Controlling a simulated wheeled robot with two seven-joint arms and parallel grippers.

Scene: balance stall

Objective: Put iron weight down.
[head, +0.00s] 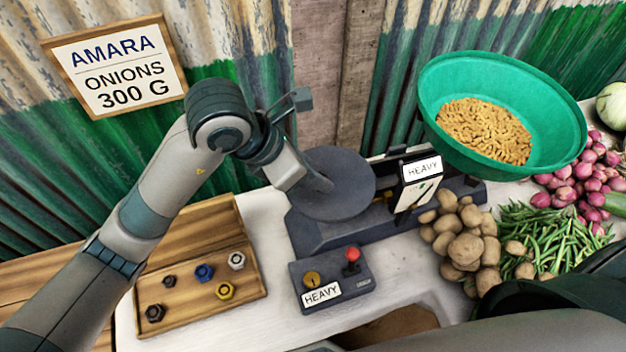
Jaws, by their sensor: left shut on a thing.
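My left arm reaches over from the left, and my left gripper (322,184) is low over the dark round pan (350,188) on the left of the balance. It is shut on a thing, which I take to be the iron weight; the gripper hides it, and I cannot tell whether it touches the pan. The balance (325,234) carries a green basin (465,75) of yellow-brown food on its right side. A card on it reads HEAVY (422,167). My right gripper is out of view.
A wooden tray (240,215) at left holds several coloured nut-shaped weights (204,272). A small box (345,268) with a red knob and a HEAVY label stands before the balance. Potatoes (465,250), green beans (530,235) and onions (590,180) lie at right. A sign (118,70) reads AMARA ONIONS 300 G.

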